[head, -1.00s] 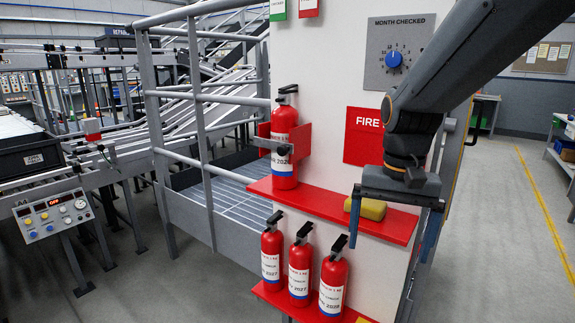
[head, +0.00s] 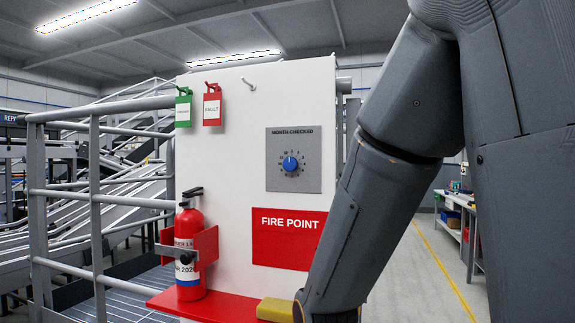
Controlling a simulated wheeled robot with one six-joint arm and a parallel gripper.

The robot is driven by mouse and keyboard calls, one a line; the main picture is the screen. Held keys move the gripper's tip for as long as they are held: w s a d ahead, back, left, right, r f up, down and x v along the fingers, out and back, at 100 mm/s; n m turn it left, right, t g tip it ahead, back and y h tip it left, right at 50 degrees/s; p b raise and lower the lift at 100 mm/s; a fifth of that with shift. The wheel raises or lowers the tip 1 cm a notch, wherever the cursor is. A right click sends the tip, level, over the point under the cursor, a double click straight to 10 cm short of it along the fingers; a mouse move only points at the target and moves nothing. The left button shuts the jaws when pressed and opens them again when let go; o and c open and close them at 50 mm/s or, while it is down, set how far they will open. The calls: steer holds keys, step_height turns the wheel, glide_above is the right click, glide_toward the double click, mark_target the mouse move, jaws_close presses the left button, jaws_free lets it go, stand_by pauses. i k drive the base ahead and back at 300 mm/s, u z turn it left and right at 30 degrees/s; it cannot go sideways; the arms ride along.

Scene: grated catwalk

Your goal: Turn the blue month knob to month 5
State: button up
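The blue month knob (head: 290,163) sits in the middle of a grey plate (head: 306,184) headed MONTH CHECKED, with small marks around it. A pale pointer line on the knob seems to point up; the numbers are too small to read. The plate is on the white panel (head: 240,120), above the red FIRE POINT sign (head: 289,238). My arm comes down from the upper right, and its lower end is at the bottom edge, below and right of the knob. My gripper is out of the picture. Nothing touches the knob.
A red extinguisher (head: 189,255) stands in a red bracket on the red shelf (head: 215,306). A yellow block (head: 275,309) lies on the shelf close to my arm. Green (head: 183,109) and red (head: 212,107) tags hang above, beside an empty hook (head: 247,85). Railings stand left.

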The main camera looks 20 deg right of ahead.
mark_target(290, 164)
steer(key=k, duration=0.5)
steer(key=z, duration=1)
steer(key=i, duration=0.2)
